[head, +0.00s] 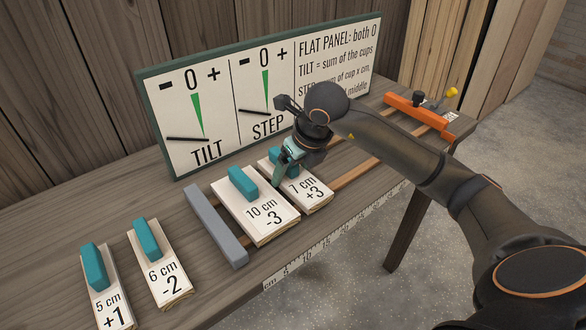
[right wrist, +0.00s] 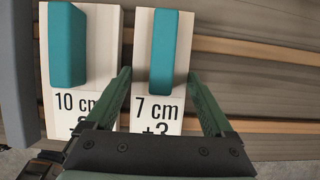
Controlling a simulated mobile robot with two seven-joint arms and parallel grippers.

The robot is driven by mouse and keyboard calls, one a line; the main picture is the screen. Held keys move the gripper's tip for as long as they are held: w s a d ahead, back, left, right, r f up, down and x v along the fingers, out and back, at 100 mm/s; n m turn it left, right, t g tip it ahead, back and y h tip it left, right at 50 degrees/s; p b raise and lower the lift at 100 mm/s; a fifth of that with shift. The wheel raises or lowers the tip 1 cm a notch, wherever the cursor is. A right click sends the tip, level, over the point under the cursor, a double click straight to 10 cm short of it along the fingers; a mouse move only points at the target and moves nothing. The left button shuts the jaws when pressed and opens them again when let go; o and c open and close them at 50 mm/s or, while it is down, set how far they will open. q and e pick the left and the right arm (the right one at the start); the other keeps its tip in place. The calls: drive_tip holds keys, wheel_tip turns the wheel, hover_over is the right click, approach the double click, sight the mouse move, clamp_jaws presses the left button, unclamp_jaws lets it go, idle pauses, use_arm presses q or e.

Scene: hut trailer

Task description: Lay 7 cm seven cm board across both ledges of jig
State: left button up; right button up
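The 7 cm board (head: 309,192), marked +3 with a teal handle, lies flat across both wooden ledges (head: 352,174) of the jig. It also shows in the right wrist view (right wrist: 142,60). It sits just right of the 10 cm board (head: 262,222), with a narrow gap between them in the wrist view. My right gripper (head: 287,168) is above the 7 cm board. In the wrist view its open fingers (right wrist: 158,78) stand on either side of the teal handle (right wrist: 165,50), apart from it. My left gripper is not in view.
A grey bar (head: 216,226) ends the jig at left; an orange clamp piece (head: 420,115) sits at right. The 6 cm board (head: 172,284) and 5 cm board (head: 108,300) lie on the bench at left. A sign panel (head: 215,135) stands behind. The ledges right of the 7 cm board are clear.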

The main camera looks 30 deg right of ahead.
drive_tip(key=shift+o, duration=0.9)
drive_tip(key=shift+r, duration=0.2)
drive_tip(key=p+v, duration=0.1)
drive_tip(key=v, duration=1.1)
